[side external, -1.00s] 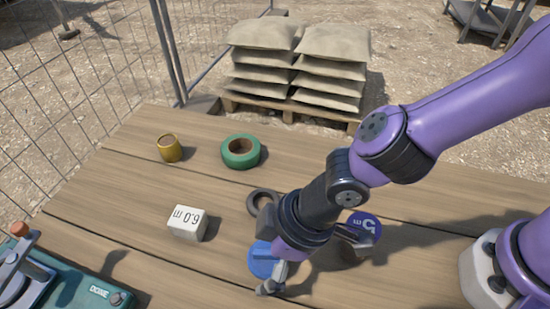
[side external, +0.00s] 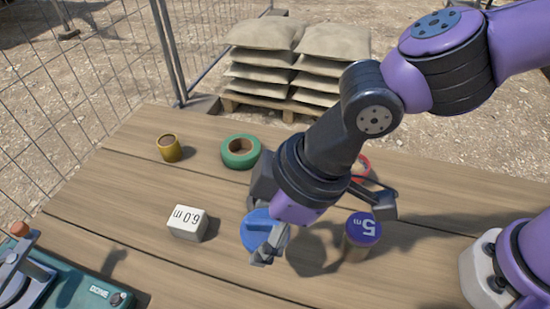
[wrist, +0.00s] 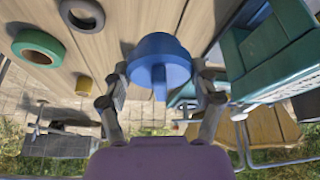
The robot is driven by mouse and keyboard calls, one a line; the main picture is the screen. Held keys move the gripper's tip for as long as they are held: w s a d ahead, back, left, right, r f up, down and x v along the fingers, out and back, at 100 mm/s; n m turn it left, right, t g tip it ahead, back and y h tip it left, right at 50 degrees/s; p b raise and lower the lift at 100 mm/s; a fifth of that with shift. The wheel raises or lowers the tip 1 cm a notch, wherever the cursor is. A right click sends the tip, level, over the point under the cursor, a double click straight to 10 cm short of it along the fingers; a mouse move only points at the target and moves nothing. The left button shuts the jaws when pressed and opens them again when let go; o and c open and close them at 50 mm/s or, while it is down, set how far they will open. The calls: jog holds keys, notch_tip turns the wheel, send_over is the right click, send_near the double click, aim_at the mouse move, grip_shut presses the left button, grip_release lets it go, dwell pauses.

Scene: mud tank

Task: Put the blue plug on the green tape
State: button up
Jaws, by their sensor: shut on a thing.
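The blue plug (side external: 257,232) is a round blue disc with a raised bar across its top. My gripper (side external: 268,240) is shut on it and holds it above the table; the far finger is largely hidden in the side view. In the wrist view the blue plug (wrist: 159,62) sits between both fingers of my gripper (wrist: 160,92). The green tape (side external: 240,151) is a green ring lying flat on the table, to the upper left of my gripper. It also shows in the wrist view (wrist: 22,42) at the left, apart from the plug.
A yellow ring (side external: 168,148) stands left of the green tape. A white block marked 6.0 m (side external: 187,223) sits left of my gripper. A purple-topped cylinder (side external: 362,230) stands to its right. A red thing (side external: 362,167) is partly hidden behind my arm. A green case (side external: 80,287) lies lower left.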

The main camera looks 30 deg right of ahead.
jog(key=w+r+m+t+h, duration=0.1)
jog(key=w+r+m, duration=0.25)
jog(key=w, duration=0.25)
jog(key=w+r+m+t+h, duration=0.1)
jog(key=w+r+m, duration=0.1)
jog(key=w+m, duration=0.3)
jog(key=n, duration=0.1)
send_near(235, 143)
jog(key=shift+w+a+f, duration=0.2)
jog(key=shift+w+a, duration=0.1)
jog(key=shift+w, duration=0.15)
jog(key=shift+w+a+f, duration=0.15)
jog(key=shift+w+a, duration=0.1)
jog(key=shift+w, duration=0.2)
jog(key=shift+w+d+f, duration=0.15)
jog(key=shift+f, duration=1.95)
jog(key=shift+f, duration=0.2)
jog(key=o, duration=1)
jog(key=shift+o, duration=0.2)
jog(key=shift+r, duration=0.1)
